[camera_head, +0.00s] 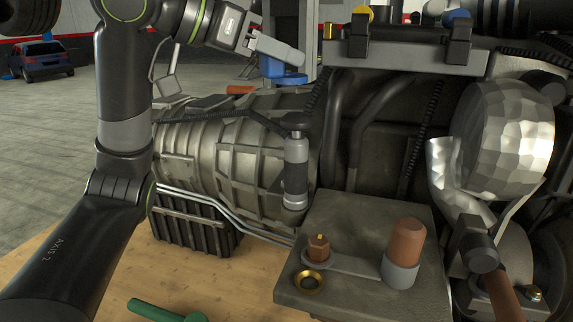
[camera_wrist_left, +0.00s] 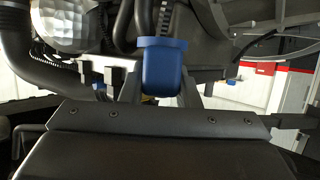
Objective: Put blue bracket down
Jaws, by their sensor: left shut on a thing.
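My left gripper (camera_head: 265,58) reaches in from the upper left and is shut on the blue bracket (camera_head: 288,79), holding it up in front of a grey post. In the left wrist view the blue bracket (camera_wrist_left: 163,70) sits between the two fingers of the left gripper (camera_wrist_left: 161,90), with its rounded end toward the camera. In the head view it is partly hidden by the gripper. My right gripper is not in view.
A ribbed metal gearbox housing (camera_head: 225,160) lies below the gripper, with a dark cylinder (camera_head: 296,172) in front of it. A grey plate (camera_head: 345,235) carries a brown-capped post (camera_head: 407,240) and a brass ring (camera_head: 309,281). A green-handled tool (camera_head: 160,310) lies on the wooden top.

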